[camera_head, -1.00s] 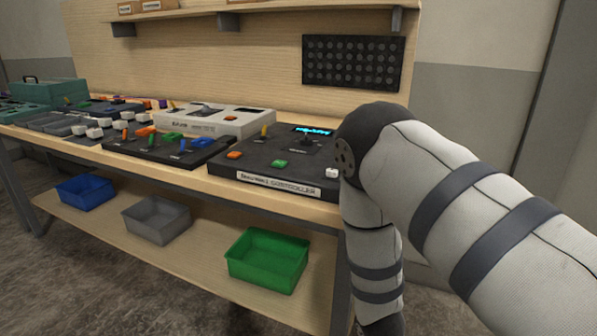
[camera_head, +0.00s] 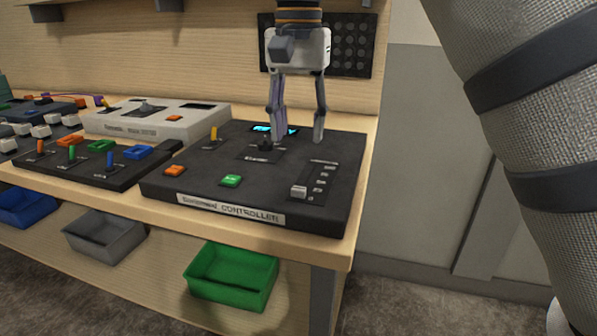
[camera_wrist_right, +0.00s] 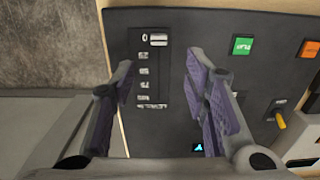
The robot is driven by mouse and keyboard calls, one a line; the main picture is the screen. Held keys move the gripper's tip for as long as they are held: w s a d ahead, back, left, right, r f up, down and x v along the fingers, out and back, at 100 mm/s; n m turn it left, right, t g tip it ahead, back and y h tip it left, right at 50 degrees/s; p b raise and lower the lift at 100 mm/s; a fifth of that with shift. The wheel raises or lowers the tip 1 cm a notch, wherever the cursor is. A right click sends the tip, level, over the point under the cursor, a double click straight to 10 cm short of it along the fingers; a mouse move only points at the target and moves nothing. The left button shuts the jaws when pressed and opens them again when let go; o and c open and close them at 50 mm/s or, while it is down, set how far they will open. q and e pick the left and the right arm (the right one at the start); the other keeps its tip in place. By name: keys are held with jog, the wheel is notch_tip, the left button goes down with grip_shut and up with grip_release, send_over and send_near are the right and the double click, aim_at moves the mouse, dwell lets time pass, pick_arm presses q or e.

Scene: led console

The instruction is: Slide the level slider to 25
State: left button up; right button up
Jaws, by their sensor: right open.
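The level slider is a small white knob (camera_head: 298,192) at the near end of a labelled track on the black controller panel (camera_head: 330,214). In the right wrist view the knob (camera_wrist_right: 158,40) sits at the end of the track marked 0, with further labels along the track toward the gripper. My right gripper (camera_head: 298,138) is open and empty, pointing down above the back of the panel, beyond the slider. In the right wrist view its fingers (camera_wrist_right: 160,70) are spread to either side of the track, apart from the knob. My left gripper is not in view.
Other consoles stand to the left. A green bin (camera_head: 232,277) sits below the bench.

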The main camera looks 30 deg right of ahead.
aim_at(298, 187)
jog(key=f, duration=1)
jog(key=shift+s+f, duration=0.15)
jog(key=shift+s, duration=0.05)
grip_shut()
